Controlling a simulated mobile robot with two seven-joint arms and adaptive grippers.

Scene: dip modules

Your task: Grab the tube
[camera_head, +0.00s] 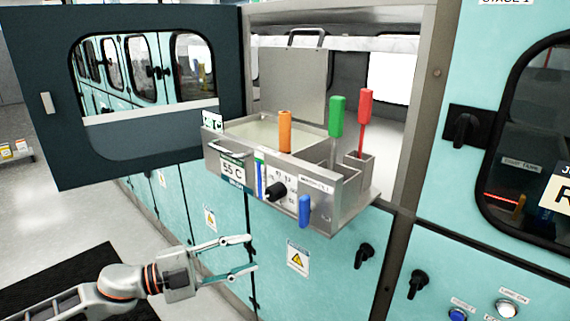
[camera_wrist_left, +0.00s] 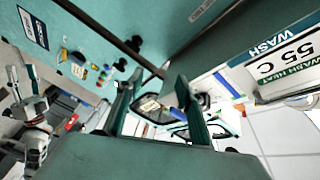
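No plain tube stands out. Upright orange (camera_head: 285,131), green (camera_head: 336,117) and red (camera_head: 365,122) handles stand in the steel bath unit (camera_head: 330,205); their lower parts are hidden inside it. A blue handle (camera_head: 305,211) sits on the unit's front. My left gripper (camera_head: 252,252) is open and empty, below and left of the unit, in front of the teal cabinet. In the left wrist view its two fingers (camera_wrist_left: 158,80) are apart with nothing held.
The dark hatch door (camera_head: 150,165) stands open to the left of the bath. A black knob (camera_head: 276,191) and the 55 C label (camera_head: 233,169) are on the bath's front. Cabinet knobs (camera_head: 365,256) project at lower right.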

